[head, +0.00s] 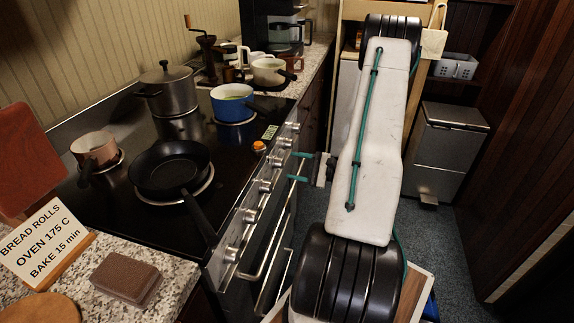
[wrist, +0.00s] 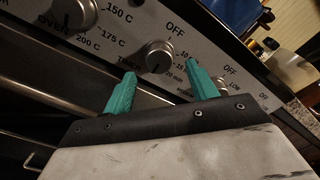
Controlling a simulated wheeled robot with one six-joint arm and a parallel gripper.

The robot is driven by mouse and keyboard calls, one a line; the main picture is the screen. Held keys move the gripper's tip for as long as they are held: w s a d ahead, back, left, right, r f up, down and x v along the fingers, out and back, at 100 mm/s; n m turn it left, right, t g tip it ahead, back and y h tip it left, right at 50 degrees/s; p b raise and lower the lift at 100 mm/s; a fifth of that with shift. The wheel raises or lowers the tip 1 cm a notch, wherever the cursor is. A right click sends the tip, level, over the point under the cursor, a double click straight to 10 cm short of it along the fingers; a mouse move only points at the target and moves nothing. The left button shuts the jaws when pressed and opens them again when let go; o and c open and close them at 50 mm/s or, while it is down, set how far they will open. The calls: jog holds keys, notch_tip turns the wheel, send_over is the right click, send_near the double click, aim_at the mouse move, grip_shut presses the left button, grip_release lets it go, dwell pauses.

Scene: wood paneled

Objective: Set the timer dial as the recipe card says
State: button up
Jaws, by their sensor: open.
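The recipe card (head: 45,245) reads "BREAD ROLLS, OVEN 175 C, BAKE 15 min". The timer dial (wrist: 160,57) is a round metal knob on the stove's front panel, with OFF above it and minute marks at its lower right, including 20 min. A dark mark shows low on its face; its exact setting is hard to read. My gripper (wrist: 161,70) is open, its two green fingers in front of the dial, one towards each side, apparently not touching it. In the head view my gripper (head: 298,167) is beside the stove front.
The oven dial (wrist: 76,14), marked 150 C to 200 C, is left of the timer dial; another knob (wrist: 222,86) is close on the right. A frying pan (head: 170,168) and blue pot (head: 232,102) stand on the hob. An oven handle (head: 270,245) sticks out below.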

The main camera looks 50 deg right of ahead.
aim_at(283, 164)
jog(key=shift+x, duration=1.8)
jog(key=shift+c, duration=0.4)
jog(key=c, duration=0.9)
